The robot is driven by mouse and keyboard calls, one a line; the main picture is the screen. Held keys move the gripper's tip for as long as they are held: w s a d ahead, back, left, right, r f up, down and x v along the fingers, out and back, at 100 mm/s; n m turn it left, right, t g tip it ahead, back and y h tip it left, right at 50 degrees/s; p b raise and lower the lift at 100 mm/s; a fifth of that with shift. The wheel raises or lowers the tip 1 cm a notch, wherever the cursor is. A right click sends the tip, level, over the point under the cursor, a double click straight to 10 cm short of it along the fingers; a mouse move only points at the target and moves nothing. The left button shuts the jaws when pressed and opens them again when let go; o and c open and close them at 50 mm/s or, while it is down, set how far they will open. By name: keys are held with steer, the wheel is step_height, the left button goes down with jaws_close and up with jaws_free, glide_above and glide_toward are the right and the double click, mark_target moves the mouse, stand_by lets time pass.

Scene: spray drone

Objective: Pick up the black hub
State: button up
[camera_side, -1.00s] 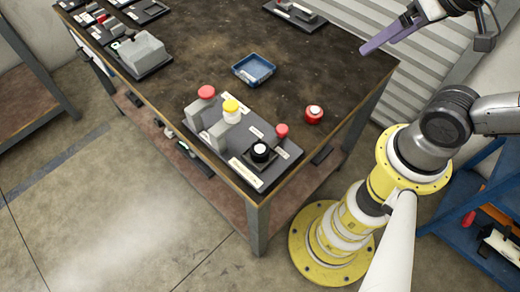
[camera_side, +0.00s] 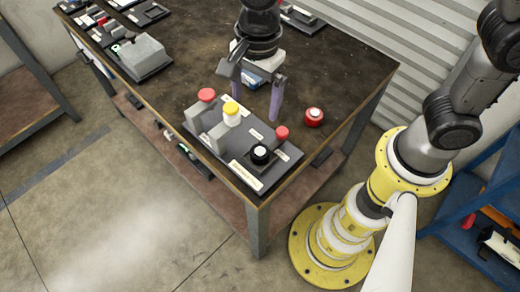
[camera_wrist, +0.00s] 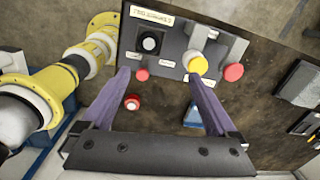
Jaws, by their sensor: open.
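The black hub (camera_side: 260,153) is a short black cylinder with a pale top, upright on the front right part of a dark grey board (camera_side: 288,152) near the table's front corner.
The board also carries a yellow-topped piece (camera_side: 231,109), a tall red knob (camera_side: 206,96) and a small red knob (camera_side: 282,132). A red button (camera_side: 314,117) stands right of the board. A blue tray (camera_side: 256,78) is partly hidden behind my gripper. Grey fixtures (camera_side: 142,56) stand far left.

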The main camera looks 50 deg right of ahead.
step_height(320, 180, down, 2)
steer(key=s+a, duration=0.2)
glide_above(260, 152)
steer(key=shift+n, duration=0.4)
steer(key=f, duration=0.5)
steer(key=a+f, duration=0.1)
steer(key=f, duration=0.2)
steer(key=shift+w+f, duration=0.1)
steer(key=shift+w, duration=0.1)
steer(key=f, duration=0.2)
steer(key=d+f, duration=0.1)
steer(key=f, duration=0.1)
steer(key=shift+s+f, duration=0.2)
steer(key=shift+f, duration=0.5)
jaws_close()
steer(key=shift+r, duration=0.1)
